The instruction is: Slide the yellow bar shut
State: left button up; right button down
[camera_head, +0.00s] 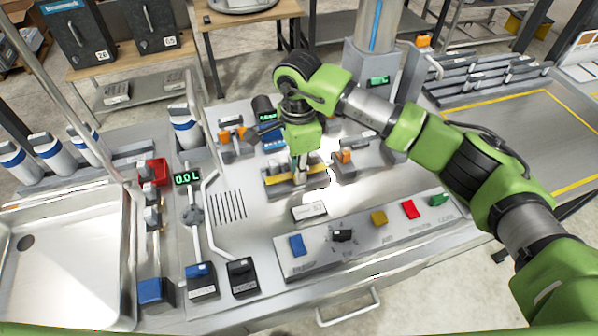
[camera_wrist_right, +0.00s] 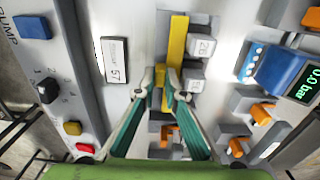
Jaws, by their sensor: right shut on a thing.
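The yellow bar (camera_head: 279,178) lies along a grey block on the metal worktop, near the middle of the head view. It also shows in the right wrist view (camera_wrist_right: 178,42), running up from between my fingertips. Two small grey tagged blocks sit beside it there. My right gripper (camera_head: 299,178) points down onto the bar from above. In the right wrist view its fingertips (camera_wrist_right: 167,78) are closed together on the bar. The fingers hide part of the bar, and how far it is slid is hard to tell. My left gripper is not in view.
A front panel has blue (camera_head: 297,245), black, yellow (camera_head: 378,218), red and green switches. Orange-handled valves (camera_head: 346,156) and a white label plate (camera_head: 309,211) stand close to the bar. A sink (camera_head: 70,260) is at the left. A yellow-marked surface lies at the right.

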jog(key=shift+w+r, duration=0.2)
jog(key=c, duration=2.1)
grip_release()
jog(key=shift+a, duration=0.1)
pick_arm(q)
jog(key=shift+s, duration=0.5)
pick_arm(e)
jog(key=shift+f, duration=0.1)
jog(key=shift+s, duration=0.1)
jog(key=shift+r, duration=0.2)
notch_tip(320, 180, up, 8)
jog(key=shift+f, duration=0.15)
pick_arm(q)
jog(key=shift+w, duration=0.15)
